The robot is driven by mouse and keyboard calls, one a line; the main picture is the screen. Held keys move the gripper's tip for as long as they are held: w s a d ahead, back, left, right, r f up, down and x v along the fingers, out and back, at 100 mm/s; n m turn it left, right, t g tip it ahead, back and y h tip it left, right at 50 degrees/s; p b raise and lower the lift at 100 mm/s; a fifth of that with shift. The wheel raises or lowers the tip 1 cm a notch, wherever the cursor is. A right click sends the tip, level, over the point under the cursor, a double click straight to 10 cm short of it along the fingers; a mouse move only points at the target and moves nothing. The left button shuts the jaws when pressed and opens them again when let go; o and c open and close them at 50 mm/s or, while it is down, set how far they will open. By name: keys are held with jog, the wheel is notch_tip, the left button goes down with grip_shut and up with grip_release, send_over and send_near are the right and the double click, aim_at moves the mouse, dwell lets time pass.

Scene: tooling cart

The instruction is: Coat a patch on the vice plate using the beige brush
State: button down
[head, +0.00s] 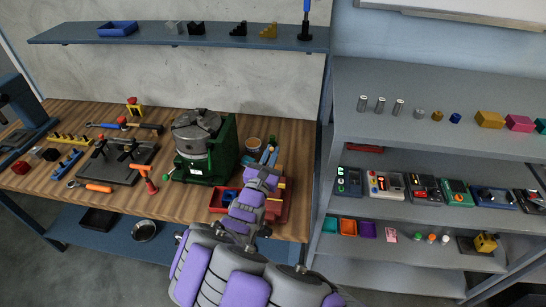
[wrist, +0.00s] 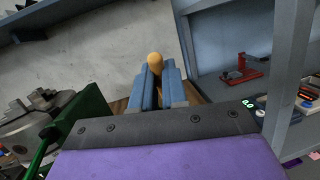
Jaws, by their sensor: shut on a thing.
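My gripper (head: 269,158) is over the right end of the wooden bench, its blue fingers pointing away from me. In the wrist view my gripper (wrist: 159,84) is shut on the beige brush (wrist: 155,62), whose rounded end shows between the fingers. The rest of the brush is hidden. A red fixture (head: 284,211), perhaps the vice, sits under and beside my gripper and is mostly covered by my arm. I cannot make out its plate or any coating on it.
A green machine with a grey chuck (head: 196,128) stands close left of my gripper. A small round pot (head: 253,143) is just behind it. A grey shelf unit (head: 430,85) stands to the right. A wall shelf (head: 150,38) runs above the bench.

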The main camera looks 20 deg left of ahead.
jog(key=shift+w+d+r, duration=0.15)
jog(key=shift+r, duration=0.05)
jog(key=w+r, duration=0.1)
jog(key=w, duration=0.1)
jog(key=w+r+p, duration=0.1)
jog(key=w+r, duration=0.1)
jog(key=w, duration=0.1)
jog(key=shift+w+a+r+p, duration=0.3)
jog(key=shift+a+r, duration=0.05)
jog(key=shift+r, duration=0.05)
jog(key=shift+w+a+f, duration=0.15)
jog(key=shift+a+f, duration=0.1)
jog(key=shift+f, duration=0.2)
jog(key=shift+d+f+b, duration=0.2)
jog(key=shift+f+b, duration=0.6)
jog(key=shift+f, duration=1.05)
jog(key=shift+a, duration=0.1)
